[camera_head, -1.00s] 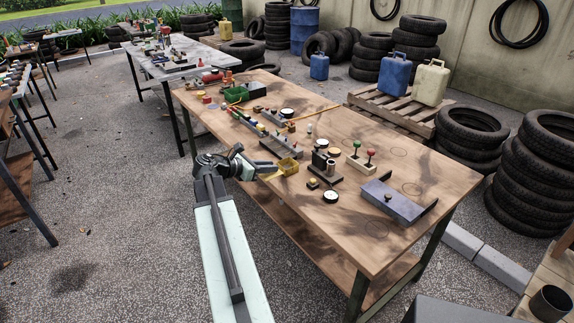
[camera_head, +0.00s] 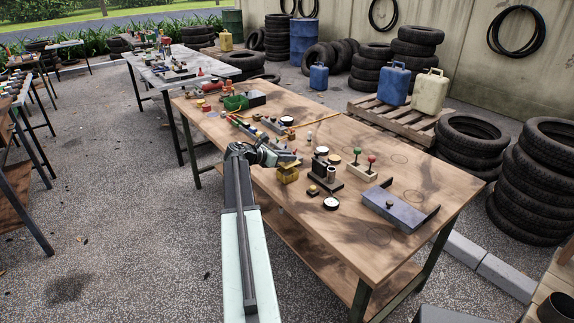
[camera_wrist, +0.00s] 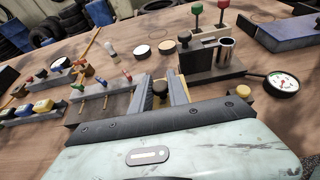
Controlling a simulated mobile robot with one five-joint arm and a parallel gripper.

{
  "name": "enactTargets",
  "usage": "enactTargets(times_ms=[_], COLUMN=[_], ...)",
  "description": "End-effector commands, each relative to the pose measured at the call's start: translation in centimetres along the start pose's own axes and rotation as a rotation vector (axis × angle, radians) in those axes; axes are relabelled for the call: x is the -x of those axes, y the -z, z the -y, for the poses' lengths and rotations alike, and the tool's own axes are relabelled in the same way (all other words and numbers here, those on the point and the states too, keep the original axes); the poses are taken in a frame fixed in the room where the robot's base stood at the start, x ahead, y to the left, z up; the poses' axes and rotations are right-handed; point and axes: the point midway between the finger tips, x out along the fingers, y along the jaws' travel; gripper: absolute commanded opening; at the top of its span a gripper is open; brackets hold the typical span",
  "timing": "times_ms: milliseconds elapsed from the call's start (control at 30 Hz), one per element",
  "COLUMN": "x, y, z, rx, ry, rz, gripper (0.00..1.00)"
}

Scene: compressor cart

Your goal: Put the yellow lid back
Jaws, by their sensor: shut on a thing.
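A small yellow knob (camera_head: 313,188) and a round gauge (camera_head: 331,203) lie nearer me. A blue-grey box (camera_head: 394,207) is farther right. Levers with green and red knobs (camera_head: 363,166) stand behind the fixture. Rails with coloured pieces (camera_wrist: 105,95) are left. Bare wood lies at the front right.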

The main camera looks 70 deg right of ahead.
Motion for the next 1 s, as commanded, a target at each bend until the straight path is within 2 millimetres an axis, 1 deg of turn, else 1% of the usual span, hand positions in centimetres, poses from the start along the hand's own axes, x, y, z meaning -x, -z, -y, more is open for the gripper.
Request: enactTargets(times_ms=[33,100,367,767,800,867,1000], x=[-0.8,-1.0,-0.8,-1.3,-1.2,-1.2,-1.2], y=[2.1,2.8,2.4,3.6,3.5,3.5,3.5], z=[0.1,0.1,0.0,0.0,0.0,0.0,0.0], rx=[0.000,0.000,0.000,0.000,0.000,0.000,0.000], ry=[0.000,-0.001,-0.001,-0.002,-0.002,-0.002,-0.002], rz=[0.000,0.001,0.001,0.001,0.000,0.000,0.000], gripper=[0.00,0.00,0.00,0.00,0.26,0.42,0.42])
